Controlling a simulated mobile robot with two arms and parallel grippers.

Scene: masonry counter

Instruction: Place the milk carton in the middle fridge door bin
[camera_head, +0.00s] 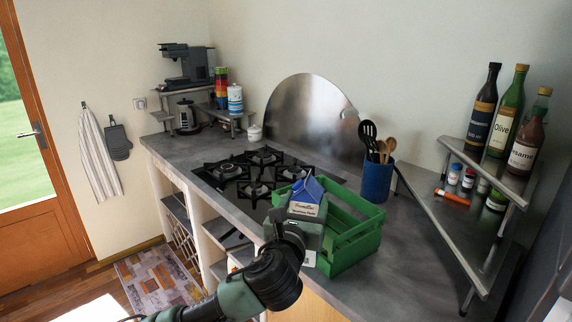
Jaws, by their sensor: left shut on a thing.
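The milk carton (307,197) has a blue gabled top and a white label with dark lettering. My left gripper (302,222) is shut on it, and my arm comes up from the lower left. The gripper hides the carton's lower part. The carton overlaps the near left side of a green slatted crate (352,245) on the counter; I cannot tell whether its bottom is inside the crate or above it. My right gripper is not in view. No fridge or door bin can be made out.
A gas hob (250,172) lies behind the crate. A blue utensil holder (377,181) stands behind it to the right. A metal shelf (455,215) with bottles (506,115) and small jars is at the right. The grey counter (390,285) is clear in front of this shelf.

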